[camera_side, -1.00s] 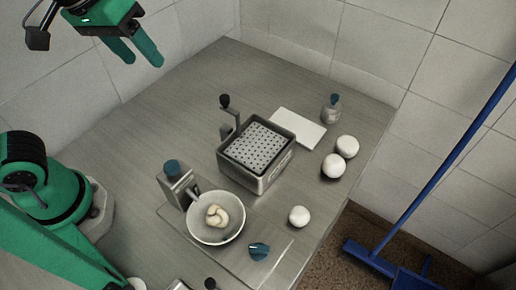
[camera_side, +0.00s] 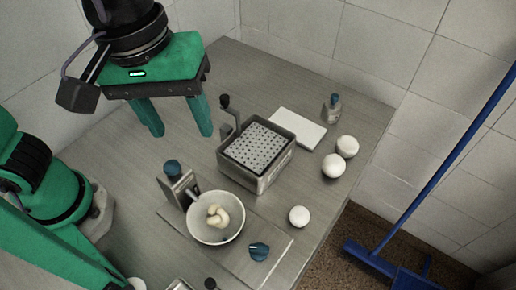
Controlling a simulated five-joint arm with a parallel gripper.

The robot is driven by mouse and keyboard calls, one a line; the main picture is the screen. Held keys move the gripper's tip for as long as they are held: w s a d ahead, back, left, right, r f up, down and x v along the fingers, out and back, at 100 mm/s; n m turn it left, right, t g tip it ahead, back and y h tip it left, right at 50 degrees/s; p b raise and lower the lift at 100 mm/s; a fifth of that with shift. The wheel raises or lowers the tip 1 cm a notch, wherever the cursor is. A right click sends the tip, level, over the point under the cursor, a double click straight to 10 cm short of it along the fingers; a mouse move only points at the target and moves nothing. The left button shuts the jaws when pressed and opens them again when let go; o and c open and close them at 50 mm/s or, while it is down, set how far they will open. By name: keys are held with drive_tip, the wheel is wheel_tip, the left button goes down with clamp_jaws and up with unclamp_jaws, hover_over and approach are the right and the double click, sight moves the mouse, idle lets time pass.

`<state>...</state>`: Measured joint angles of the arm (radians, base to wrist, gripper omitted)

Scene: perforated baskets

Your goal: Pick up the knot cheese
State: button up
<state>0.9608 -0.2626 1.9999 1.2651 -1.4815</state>
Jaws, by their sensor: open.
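The knot cheese (camera_side: 218,215) is a pale, twisted piece. It lies in a white bowl (camera_side: 194,229) at the front middle of the table. My gripper (camera_side: 180,134) has green fingers that point down and stand apart with nothing between them. It is in the air above the table, higher in the picture than the bowl and left of the perforated basket. It does not touch the cheese.
A blue-topped dispenser (camera_side: 179,183) stands close at the bowl's left. White balls (camera_side: 333,166) lie at the right, one (camera_side: 299,216) near the bowl. A white board (camera_side: 297,128) lies behind.

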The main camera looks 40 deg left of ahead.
approach(214, 214)
drive_tip(key=shift+f, duration=0.6)
drive_tip(key=shift+w+d+f, duration=0.15)
drive_tip(key=shift+f, duration=1.6)
drive_tip(key=shift+f, duration=0.1)
drive_tip(key=shift+w+d+f, duration=0.1)
drive_tip(key=shift+d+f, duration=0.1)
drive_tip(key=shift+f, duration=1.05)
drive_tip(key=shift+w+d+f, duration=0.1)
drive_tip(key=shift+d+f, duration=0.1)
drive_tip(key=shift+f, duration=1)
drive_tip(key=c, duration=0.7)
drive_tip(key=shift+r, duration=0.2)
wheel_tip(214, 214, up, 10)
drive_tip(key=shift+f, duration=0.15)
